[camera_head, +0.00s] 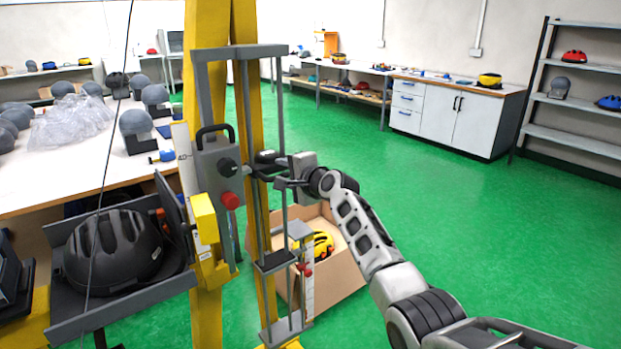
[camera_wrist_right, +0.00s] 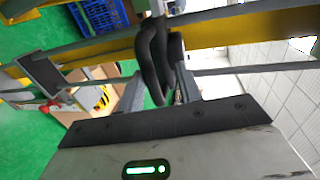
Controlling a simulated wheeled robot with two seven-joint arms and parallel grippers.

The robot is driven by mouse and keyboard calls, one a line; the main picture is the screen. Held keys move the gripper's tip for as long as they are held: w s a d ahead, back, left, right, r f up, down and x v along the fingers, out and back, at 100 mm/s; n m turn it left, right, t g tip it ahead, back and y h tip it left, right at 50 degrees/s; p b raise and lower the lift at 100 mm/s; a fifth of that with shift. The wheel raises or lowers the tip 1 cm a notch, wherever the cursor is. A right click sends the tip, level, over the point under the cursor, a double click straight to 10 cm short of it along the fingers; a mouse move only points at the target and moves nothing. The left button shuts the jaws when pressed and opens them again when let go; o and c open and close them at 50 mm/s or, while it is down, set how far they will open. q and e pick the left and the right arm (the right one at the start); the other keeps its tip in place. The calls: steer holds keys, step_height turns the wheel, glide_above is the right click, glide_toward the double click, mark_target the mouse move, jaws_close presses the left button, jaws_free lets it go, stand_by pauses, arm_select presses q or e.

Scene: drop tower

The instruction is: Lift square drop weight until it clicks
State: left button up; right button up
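The drop tower has yellow posts (camera_head: 207,300) and grey guide rails (camera_head: 286,230). A dark block (camera_head: 266,160) sits high between the rails, largely covered by my right gripper (camera_head: 284,182); I cannot tell whether it is the square drop weight. In the right wrist view a black loop handle (camera_wrist_right: 153,62) lies between the two fingers of the right gripper (camera_wrist_right: 160,86). The fingers flank the handle, but whether they press on it is unclear. Lower on the rails is another dark block (camera_head: 275,262). My left gripper is not in view.
A grey release box (camera_head: 207,165) with a red knob (camera_head: 231,200) is left of the rails. A black helmet (camera_head: 118,250) rests in a grey holder at left. A cardboard box (camera_head: 340,275) stands behind the rails. Green floor is free at right.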

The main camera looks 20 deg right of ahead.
steer(key=v, duration=1.4)
steer(key=shift+s, duration=0.35)
steer(key=s+a+f+n+g+h, duration=0.1)
steer(key=s+a+f+n, duration=0.15)
steer(key=s+f, duration=0.45)
steer(key=s+a+f+n+g+h, duration=0.1)
steer(key=s+f+n, duration=0.25)
steer(key=f, duration=0.75)
steer(key=s+a+f+n+g, duration=0.1)
steer(key=s+a+f+n, duration=0.1)
steer(key=s+f+n, duration=0.2)
steer(key=s+a+f+n+g, duration=0.1)
steer(key=s+a+f+n, duration=0.2)
steer(key=s, duration=0.7)
steer(key=s+a+f+n, duration=0.3)
steer(key=s+f+n, duration=0.1)
steer(key=s, duration=0.3)
steer(key=shift+f+n+g+y, duration=0.3)
steer(key=shift+f+g+y, duration=0.1)
steer(key=shift+f, duration=0.25)
